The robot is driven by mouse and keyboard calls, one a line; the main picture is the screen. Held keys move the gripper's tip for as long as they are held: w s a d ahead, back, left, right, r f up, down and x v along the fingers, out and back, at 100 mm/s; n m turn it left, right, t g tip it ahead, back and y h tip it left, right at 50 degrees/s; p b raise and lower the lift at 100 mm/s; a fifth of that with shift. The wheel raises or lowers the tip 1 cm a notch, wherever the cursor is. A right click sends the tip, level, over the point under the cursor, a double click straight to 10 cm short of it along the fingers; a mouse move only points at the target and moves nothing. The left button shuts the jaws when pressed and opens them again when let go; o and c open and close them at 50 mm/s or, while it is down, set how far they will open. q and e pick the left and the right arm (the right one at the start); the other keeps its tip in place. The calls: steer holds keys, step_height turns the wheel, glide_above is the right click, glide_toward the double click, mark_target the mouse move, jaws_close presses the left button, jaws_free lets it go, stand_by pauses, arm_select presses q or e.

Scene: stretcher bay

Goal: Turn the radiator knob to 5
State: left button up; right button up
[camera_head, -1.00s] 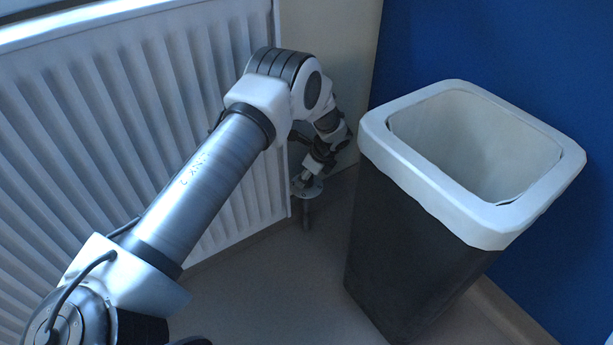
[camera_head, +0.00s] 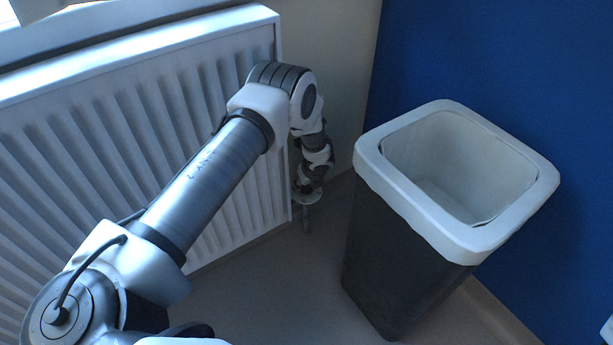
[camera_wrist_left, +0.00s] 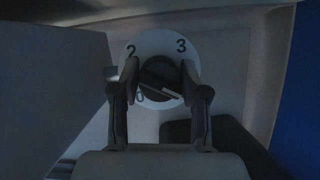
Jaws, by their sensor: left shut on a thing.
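The radiator knob (camera_wrist_left: 158,78) is dark and round, with a pale pointer line angled toward the lower right. It sits on a white dial (camera_wrist_left: 149,47) showing 2, 3 and, lower left, 0; no 5 is visible. My left gripper (camera_wrist_left: 160,72) is shut on the knob, one finger on each side of it. In the head view my left gripper (camera_head: 309,187) is over the valve at the radiator's lower right end; its fingers and the knob are too small there to tell apart. My right gripper is not in view.
The white ribbed radiator (camera_head: 110,135) fills the left, behind my left arm. A dark bin (camera_head: 395,265) with a white rim (camera_head: 400,185) stands close to the right of the valve, before a blue wall (camera_head: 520,60). Bare floor (camera_head: 265,300) lies in front.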

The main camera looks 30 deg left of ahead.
arm_select(q)
steer(key=shift+m+t+h+p, duration=0.3)
steer(key=shift+m+t+p, duration=0.2)
steer(key=shift+m+p, duration=0.7)
steer(key=shift+m, duration=0.3)
steer(key=o, duration=1.1)
steer(key=shift+o, duration=0.2)
steer(key=v, duration=1.2)
steer(key=shift+f, duration=0.1)
